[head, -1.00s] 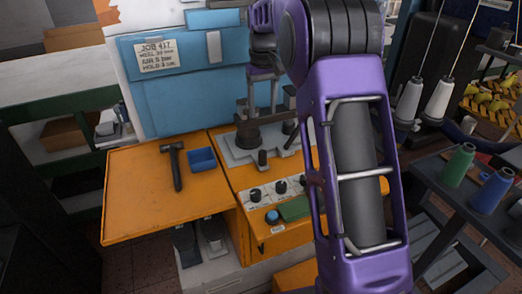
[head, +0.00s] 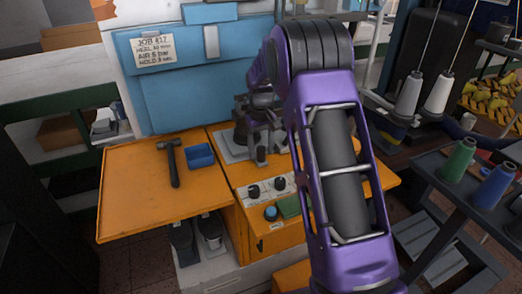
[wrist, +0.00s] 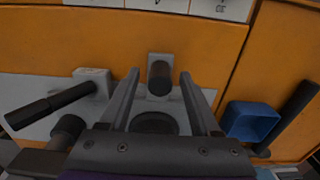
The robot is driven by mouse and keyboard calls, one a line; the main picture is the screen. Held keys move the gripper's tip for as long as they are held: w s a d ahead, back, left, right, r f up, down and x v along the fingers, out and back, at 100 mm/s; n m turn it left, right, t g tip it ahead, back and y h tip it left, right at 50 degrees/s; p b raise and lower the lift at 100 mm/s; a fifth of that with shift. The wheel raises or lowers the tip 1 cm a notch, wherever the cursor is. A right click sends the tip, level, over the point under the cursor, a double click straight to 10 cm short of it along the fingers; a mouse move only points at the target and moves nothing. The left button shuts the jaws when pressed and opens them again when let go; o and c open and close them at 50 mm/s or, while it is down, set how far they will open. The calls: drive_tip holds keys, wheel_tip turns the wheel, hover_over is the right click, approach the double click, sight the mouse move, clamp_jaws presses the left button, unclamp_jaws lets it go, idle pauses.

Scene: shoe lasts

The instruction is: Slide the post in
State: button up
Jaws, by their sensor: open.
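In the wrist view a short dark post (wrist: 160,78) stands on a small light-grey block, between the two fingers of my gripper (wrist: 160,88). The fingers are spread, with a visible gap on each side of the post. A larger dark round part (wrist: 154,123) sits just below it in the picture, partly covered by my gripper body. In the head view my gripper (head: 260,143) is low over the grey plate (head: 229,151) on the orange bench, hiding most of the fixture. I cannot tell how deep the fingertips reach.
A lever with a black handle (wrist: 48,106) lies left of my gripper in the wrist view. A blue tray (head: 200,155) and a hammer (head: 172,160) lie left of the plate in the head view. A control panel with knobs (head: 266,187) is in front.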

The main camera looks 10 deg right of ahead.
drive_tip(key=shift+f, duration=0.1)
clamp_jaws()
idle(0.3)
idle(1.1)
